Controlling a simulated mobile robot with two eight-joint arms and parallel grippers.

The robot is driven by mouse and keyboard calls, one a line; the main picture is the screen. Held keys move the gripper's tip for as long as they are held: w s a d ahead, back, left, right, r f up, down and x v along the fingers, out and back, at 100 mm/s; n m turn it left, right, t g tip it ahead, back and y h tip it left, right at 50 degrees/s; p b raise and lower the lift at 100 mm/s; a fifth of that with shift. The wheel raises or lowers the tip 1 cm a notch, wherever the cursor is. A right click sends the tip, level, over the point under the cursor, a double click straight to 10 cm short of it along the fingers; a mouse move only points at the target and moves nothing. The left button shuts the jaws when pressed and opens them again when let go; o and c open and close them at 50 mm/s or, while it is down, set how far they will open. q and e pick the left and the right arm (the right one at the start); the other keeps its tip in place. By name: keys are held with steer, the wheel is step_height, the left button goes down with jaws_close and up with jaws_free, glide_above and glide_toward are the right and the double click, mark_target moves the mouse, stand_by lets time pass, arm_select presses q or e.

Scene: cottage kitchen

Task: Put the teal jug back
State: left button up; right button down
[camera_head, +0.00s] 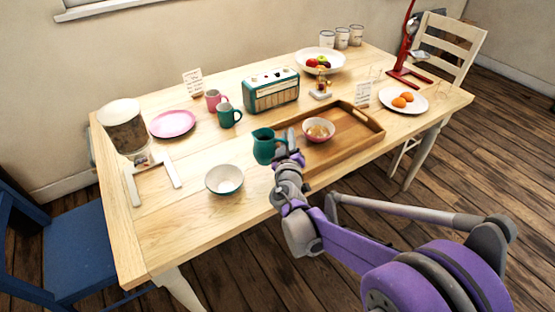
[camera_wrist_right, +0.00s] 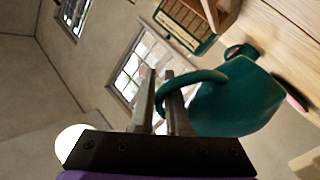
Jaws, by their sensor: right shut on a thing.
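The teal jug (camera_head: 265,147) is at the left end of the wooden tray in the head view. It looks upright there; I cannot tell whether it touches the table or hangs just above it. My right gripper (camera_head: 290,142) is shut on the jug's handle, on the jug's right side. In the right wrist view the jug (camera_wrist_right: 240,98) fills the right part and its looped handle passes by the fingers (camera_wrist_right: 165,105). My left gripper is in neither view.
The wooden tray (camera_head: 366,136) holds a patterned bowl (camera_head: 318,130). A white bowl (camera_head: 224,179) stands to the jug's left. Behind are a teal mug (camera_head: 229,116), a pink mug (camera_head: 214,100) and a teal radio (camera_head: 271,91). The table's front left is clear.

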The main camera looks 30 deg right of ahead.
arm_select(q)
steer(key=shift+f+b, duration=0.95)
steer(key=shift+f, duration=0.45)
arm_select(e)
steer(key=shift+f, duration=3.2)
steer(key=shift+f, duration=0.15)
steer(key=c, duration=0.9)
jaws_free()
